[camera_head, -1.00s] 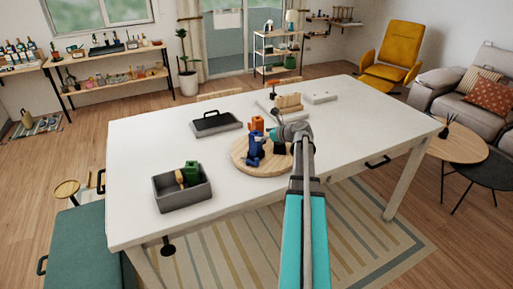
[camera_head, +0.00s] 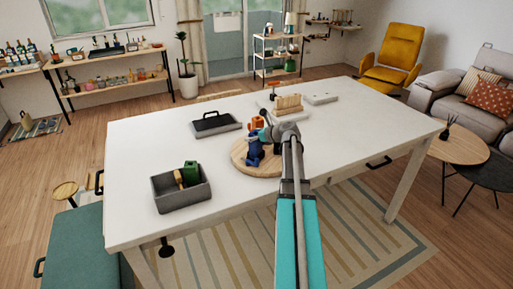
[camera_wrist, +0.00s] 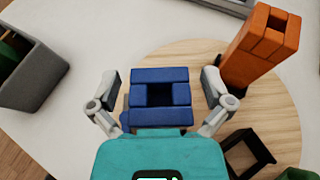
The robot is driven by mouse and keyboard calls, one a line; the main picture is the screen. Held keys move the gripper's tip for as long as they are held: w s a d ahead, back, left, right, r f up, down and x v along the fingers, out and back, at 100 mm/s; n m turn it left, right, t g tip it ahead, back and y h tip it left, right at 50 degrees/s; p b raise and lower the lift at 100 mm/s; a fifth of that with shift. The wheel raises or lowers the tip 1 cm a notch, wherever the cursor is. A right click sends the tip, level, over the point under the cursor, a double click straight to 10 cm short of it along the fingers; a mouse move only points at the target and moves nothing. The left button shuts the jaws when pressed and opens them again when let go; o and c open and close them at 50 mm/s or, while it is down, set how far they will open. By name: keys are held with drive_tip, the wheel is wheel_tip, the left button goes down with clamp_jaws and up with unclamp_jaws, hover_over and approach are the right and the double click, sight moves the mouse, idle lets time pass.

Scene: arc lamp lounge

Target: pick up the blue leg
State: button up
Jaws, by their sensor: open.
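The blue leg (camera_head: 255,154) stands on the round wooden board (camera_head: 239,162) on the white table. In the wrist view the blue leg (camera_wrist: 160,76) is seen from above, a block with a square dark hole in its top. My gripper (camera_wrist: 160,84) is open, with one finger on each side of the blue leg and a visible gap on both sides. In the head view my arm reaches over the board and partly hides it.
An orange leg (camera_wrist: 262,50) stands close to the right finger on the board. A black open frame (camera_wrist: 248,152) lies nearby. A grey bin (camera_head: 182,199) with green and wooden pieces is to the left. A dark tray (camera_head: 215,124) lies behind.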

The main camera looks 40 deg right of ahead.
drive_tip(key=shift+c, duration=0.3)
drive_tip(key=c, duration=1.2)
drive_tip(key=shift+o, duration=0.2)
drive_tip(key=shift+r, duration=0.2)
wheel_tip(320, 180, up, 2)
drive_tip(key=shift+p, duration=1.2)
drive_tip(key=s+r+p, duration=1)
drive_tip(key=s, duration=0.4)
drive_tip(key=shift+a+r+p, duration=0.25)
drive_tip(key=shift+r+p, duration=0.05)
